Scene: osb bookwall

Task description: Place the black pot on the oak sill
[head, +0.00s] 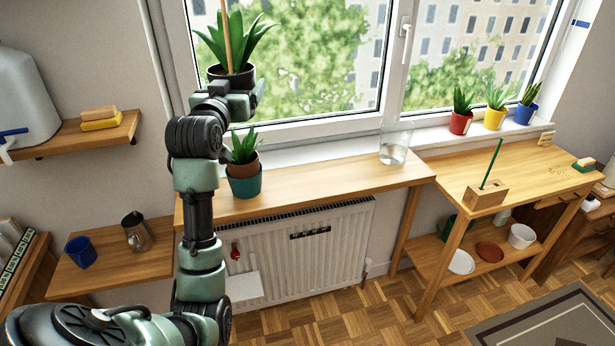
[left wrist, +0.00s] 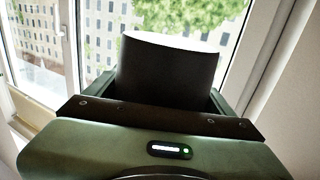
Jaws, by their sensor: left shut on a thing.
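The black pot (head: 232,75) holds a spiky green plant with a thin wooden stick and is held up in front of the window. In the left wrist view the dark pot (left wrist: 165,70) sits upright between the fingers. My left gripper (head: 238,92) is shut on it, above the left part of the oak sill. The oak sill (head: 310,185) is a long wooden board under the window, above the radiator. My right gripper is not in view.
A teal pot (head: 244,186) with a terracotta pot and plant stands on the sill's left, below my gripper. A glass jar (head: 394,148) stands near its right end. The sill between them is clear. Red (head: 460,123), yellow (head: 494,118) and blue (head: 525,113) pots stand further right.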

